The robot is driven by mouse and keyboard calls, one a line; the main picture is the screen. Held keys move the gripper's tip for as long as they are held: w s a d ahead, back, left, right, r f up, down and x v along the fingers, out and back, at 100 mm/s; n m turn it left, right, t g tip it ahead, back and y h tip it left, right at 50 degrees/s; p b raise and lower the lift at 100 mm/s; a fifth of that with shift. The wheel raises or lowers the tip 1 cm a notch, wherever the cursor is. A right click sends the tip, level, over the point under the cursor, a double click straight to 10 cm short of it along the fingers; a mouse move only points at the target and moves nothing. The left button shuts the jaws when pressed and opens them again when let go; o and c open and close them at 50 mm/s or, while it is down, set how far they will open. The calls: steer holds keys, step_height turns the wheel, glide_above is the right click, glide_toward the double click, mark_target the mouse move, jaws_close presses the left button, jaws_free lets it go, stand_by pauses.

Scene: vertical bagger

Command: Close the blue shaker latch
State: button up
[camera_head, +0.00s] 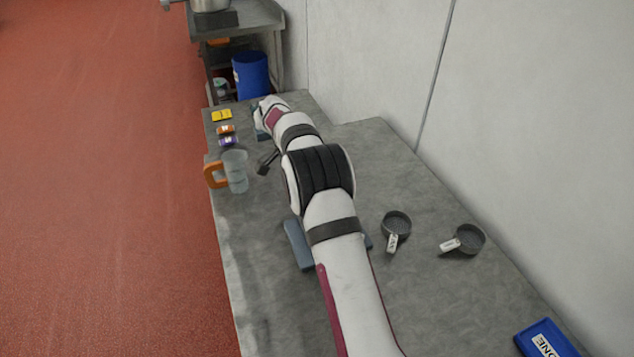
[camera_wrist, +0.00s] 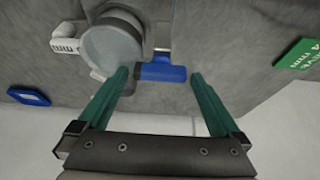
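In the wrist view a blue block-like handle (camera_wrist: 162,71), which looks like the shaker latch, sits on a small grey bracket at the top middle. A round grey metal part (camera_wrist: 112,46) is just left of it. My gripper (camera_wrist: 159,75) has two green fingers standing apart, one to each side of the blue handle. Narrow gaps show between the handle and the fingertips, so I see no grip on it. I cannot tell the depth between them. In the head view my arm covers the far part of the bench, and the latch and fingers cannot be made out.
In the wrist view there is a green sieve label (camera_wrist: 298,55) and a blue tag (camera_wrist: 28,96). In the head view a jug (camera_head: 235,172) with orange handle, two dark round sieves (camera_head: 396,222) (camera_head: 469,239) and a blue sign (camera_head: 547,340) are on the grey bench (camera_head: 440,300). A wall borders its right.

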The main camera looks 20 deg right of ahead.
steer(key=v, duration=1.5)
steer(key=shift+a+r, duration=0.25)
steer(key=shift+r, duration=0.1)
steer(key=s+a+r+n+y, duration=0.2)
steer(key=s+n, duration=0.2)
steer(key=s, duration=0.5)
steer(key=s+a+r+n+y, duration=0.1)
steer(key=s+r+n, duration=0.15)
steer(key=s, duration=0.65)
steer(key=s+a+f+n+y, duration=0.1)
steer(key=s+a+f+n, duration=0.1)
steer(key=s, duration=0.5)
steer(key=s+a+f+n+y, duration=0.1)
steer(key=s+f+n, duration=0.1)
steer(key=s+f, duration=0.2)
steer(key=s+a+f+n+y, duration=0.1)
steer(key=s+a+f+n, duration=0.1)
steer(key=s, duration=0.9)
steer(key=shift+a+f, duration=0.35)
steer(key=shift+f, duration=0.15)
